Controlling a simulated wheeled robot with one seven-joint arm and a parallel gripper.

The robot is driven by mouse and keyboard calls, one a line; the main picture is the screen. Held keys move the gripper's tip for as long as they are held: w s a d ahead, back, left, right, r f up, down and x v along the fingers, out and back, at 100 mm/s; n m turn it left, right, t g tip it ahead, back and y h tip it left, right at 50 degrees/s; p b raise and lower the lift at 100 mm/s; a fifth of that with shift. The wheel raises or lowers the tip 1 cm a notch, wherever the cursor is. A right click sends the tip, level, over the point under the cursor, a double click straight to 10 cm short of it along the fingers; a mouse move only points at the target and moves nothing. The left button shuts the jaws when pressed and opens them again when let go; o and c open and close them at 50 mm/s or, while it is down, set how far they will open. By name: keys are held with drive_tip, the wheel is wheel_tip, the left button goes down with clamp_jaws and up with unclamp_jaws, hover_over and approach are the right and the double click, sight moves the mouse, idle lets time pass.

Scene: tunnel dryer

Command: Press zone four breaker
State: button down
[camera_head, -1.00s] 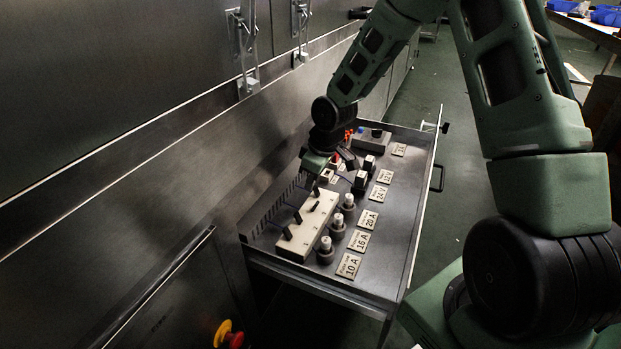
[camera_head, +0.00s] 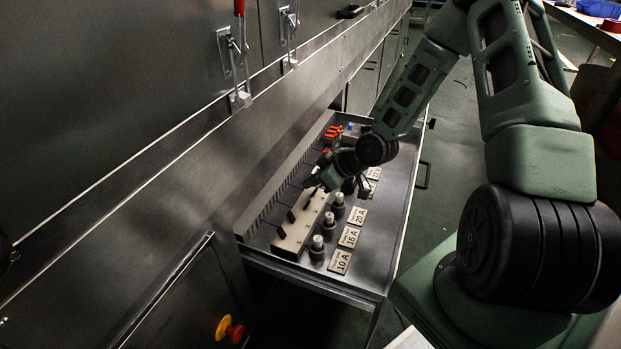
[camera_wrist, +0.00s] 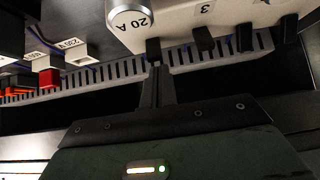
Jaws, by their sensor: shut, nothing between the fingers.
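A cream breaker block (camera_head: 291,239) with a row of black levers stands in the open drawer. In the wrist view the block (camera_wrist: 178,22) is at the top, with a "3" readable on it. Several black levers hang along its edge; one lever (camera_wrist: 153,48) is right in front of my fingertips. I cannot read a zone four label. My gripper (camera_wrist: 156,68) is shut and empty, its tips very close to that lever; whether they touch is unclear. In the head view my gripper (camera_head: 314,184) is over the far end of the block, and my wrist hides that end.
Fuse holders (camera_head: 317,248) with white caps and rating plates (camera_head: 340,262) stand beside the block. A slotted cable duct (camera_wrist: 110,72) runs behind the levers. The dryer's metal wall (camera_head: 110,150) is close on the left. A red-and-yellow emergency stop (camera_head: 229,330) is at lower left.

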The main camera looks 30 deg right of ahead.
drive_tip(key=shift+d, duration=0.15)
drive_tip(key=shift+s+d+r+p, duration=0.3)
drive_tip(key=shift+s+d+p, duration=0.05)
drive_tip(key=shift+s+p, duration=0.25)
drive_tip(key=p+v, duration=0.8)
drive_tip(key=v, duration=0.9)
drive_tip(key=shift+s+r, duration=0.15)
drive_tip(key=shift+s, duration=0.1)
